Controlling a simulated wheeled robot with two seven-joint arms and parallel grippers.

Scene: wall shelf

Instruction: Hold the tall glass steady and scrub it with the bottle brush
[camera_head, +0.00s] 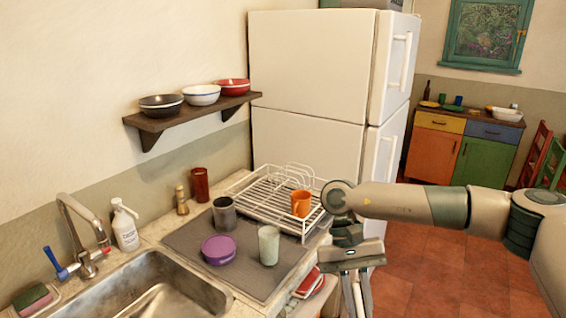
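A pale greenish tall glass (268,246) stands upright near the front edge of the grey mat (192,240) on the counter. I cannot make out a bottle brush for certain. My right gripper (357,292) points down in front of the counter, right of the glass and apart from it. Its fingers run down to the picture's bottom edge, so their opening is unclear. My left gripper is not in view.
A purple bowl (218,249), a dark grey cup (224,214) and a dish rack (265,207) with an orange mug (301,204) surround the glass. The sink (160,300), tap (72,225) and soap bottle (125,228) are left. A bowl shelf (190,115) hangs above.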

